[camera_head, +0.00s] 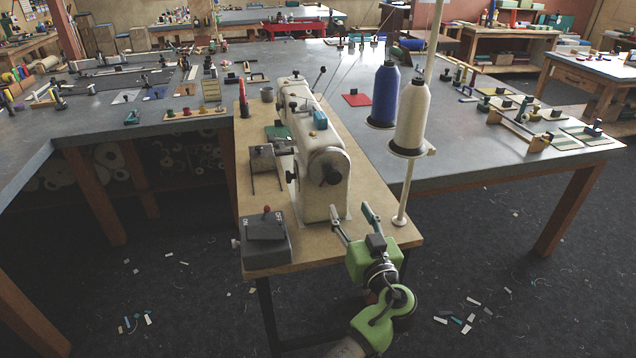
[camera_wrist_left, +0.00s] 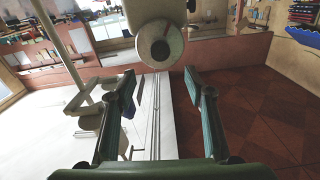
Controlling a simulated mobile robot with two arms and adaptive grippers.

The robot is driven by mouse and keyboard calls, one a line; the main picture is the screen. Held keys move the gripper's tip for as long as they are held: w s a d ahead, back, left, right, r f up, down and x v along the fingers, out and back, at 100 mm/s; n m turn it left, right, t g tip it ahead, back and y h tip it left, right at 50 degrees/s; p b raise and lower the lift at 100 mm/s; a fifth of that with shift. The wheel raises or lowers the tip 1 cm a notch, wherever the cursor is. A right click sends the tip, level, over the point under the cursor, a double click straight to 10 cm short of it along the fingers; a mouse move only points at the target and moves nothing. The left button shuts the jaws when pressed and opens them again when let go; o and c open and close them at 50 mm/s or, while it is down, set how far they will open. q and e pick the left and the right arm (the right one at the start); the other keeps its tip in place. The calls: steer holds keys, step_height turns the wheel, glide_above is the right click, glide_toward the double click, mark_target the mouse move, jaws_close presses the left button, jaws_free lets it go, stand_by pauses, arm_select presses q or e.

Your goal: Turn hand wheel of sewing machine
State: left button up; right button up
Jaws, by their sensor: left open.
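The white sewing machine (camera_head: 322,200) stands on a small wooden table. Its round white hand wheel (camera_head: 330,158) with a dark centre knob faces me at the near end. In the left wrist view the hand wheel (camera_wrist_left: 159,47) is ahead, centred a little above and beyond the fingertips. My left gripper (camera_head: 354,216) is open and empty, below and to the right of the wheel in the head view, apart from it. Its two teal fingers also show spread in the left wrist view (camera_wrist_left: 160,78). My right gripper is not in view.
A grey on/off switch box (camera_head: 267,238) sits at the table's near left corner. A thread stand holds a blue cone (camera_head: 384,95) and a white cone (camera_head: 411,117); its pole (camera_head: 405,190) rises right of my gripper. Grey worktables (camera_head: 470,165) surround the back and sides.

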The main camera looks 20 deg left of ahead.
mark_target(334, 180)
arm_select(q)
steer(key=shift+n, duration=0.4)
steer(key=x, duration=1.3)
steer(key=shift+w+a, duration=0.3)
steer(key=shift+r, duration=0.1)
steer(key=c, duration=1.1)
